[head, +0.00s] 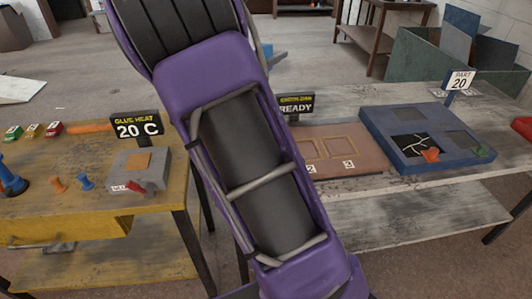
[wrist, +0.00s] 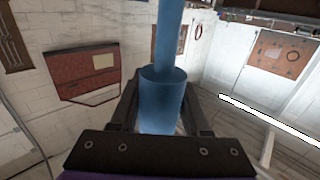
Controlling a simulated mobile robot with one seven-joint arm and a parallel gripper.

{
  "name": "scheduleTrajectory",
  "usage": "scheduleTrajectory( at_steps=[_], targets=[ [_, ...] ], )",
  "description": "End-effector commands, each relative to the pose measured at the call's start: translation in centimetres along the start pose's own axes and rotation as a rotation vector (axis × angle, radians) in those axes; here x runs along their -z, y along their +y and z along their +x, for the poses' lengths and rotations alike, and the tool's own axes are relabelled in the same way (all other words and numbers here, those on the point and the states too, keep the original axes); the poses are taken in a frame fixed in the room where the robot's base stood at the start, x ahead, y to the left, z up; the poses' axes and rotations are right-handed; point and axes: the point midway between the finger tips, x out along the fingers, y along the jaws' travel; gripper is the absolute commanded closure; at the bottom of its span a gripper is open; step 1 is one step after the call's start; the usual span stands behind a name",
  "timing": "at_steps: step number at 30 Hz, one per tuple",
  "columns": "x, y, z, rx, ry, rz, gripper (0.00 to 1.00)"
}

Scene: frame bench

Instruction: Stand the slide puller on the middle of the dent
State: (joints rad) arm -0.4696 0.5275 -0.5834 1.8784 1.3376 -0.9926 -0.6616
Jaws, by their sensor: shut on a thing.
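My gripper (wrist: 160,118) is shut on a blue stepped cylinder, which I take for the slide puller (wrist: 162,90). Its wide part sits between the two dark fingers and a thinner shaft runs up out of the top of the wrist view. Its lower end is hidden by the gripper body. In the head view my arm fills the middle, and the gripper and held puller are not seen. A blue panel (head: 375,130) lies on the right bench, with a dark, white-cracked patch (head: 418,145). I cannot make out a dent for certain.
A brown tray (head: 365,160) lies beside the blue panel. A red door panel (wrist: 75,85) hangs on the wall.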

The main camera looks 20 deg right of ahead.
Motion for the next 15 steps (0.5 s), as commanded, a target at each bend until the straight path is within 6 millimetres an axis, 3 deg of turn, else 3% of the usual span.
scheduleTrajectory(
  at_steps=[2, 9, 15],
  targets=[
    [-0.2, -0.1, 0.3, -0.004, 0.002, 0.001, 1.0],
    [-4.2, -0.1, 0.3, -0.004, 0.004, -0.003, 1.0],
    [-5.8, -0.1, 0.3, -0.005, 0.004, 0.002, 1.0]
  ],
)
